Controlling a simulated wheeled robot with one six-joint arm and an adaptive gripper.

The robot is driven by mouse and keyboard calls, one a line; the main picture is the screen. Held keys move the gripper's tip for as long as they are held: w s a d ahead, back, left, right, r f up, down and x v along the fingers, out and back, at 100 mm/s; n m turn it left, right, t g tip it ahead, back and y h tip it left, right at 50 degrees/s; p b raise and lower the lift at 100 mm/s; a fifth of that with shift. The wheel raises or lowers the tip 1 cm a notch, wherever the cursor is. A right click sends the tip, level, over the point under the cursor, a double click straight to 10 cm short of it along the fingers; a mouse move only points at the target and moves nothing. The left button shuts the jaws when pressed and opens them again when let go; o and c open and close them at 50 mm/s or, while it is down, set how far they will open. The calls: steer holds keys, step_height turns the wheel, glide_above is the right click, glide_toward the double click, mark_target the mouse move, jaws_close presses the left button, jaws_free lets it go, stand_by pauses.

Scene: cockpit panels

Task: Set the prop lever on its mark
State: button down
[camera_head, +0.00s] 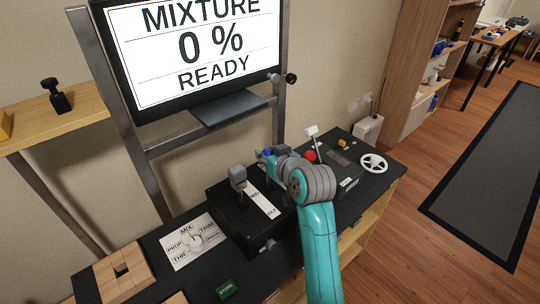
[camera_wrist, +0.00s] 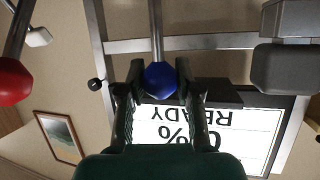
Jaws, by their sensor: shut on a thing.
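The blue ball knob (camera_wrist: 160,82) on a metal rod, which looks like the prop lever, sits between my gripper's fingers (camera_wrist: 160,74) in the wrist view. My gripper is shut on it. In the head view the blue knob (camera_head: 267,152) shows just past my gripper (camera_head: 270,158), above the black lever box (camera_head: 228,222). A white strip (camera_head: 263,204) on the box carries marks, one reading MID; the rest is too small to read surely. My arm hides part of the box and the lever's foot.
A grey-headed lever (camera_head: 238,180) stands left of the blue one. A red knob (camera_head: 310,155) and a white-tipped lever (camera_head: 312,131) stand to the right. The screen (camera_head: 200,50) reads MIXTURE 0 % READY. A selector card (camera_head: 193,241) lies left of the box.

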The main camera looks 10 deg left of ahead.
steer(key=shift+r, duration=0.1)
steer(key=c, duration=0.8)
jaws_free()
steer(key=v, duration=1.1)
steer(key=shift+s+d+r, duration=0.2)
steer(key=shift+s, duration=0.1)
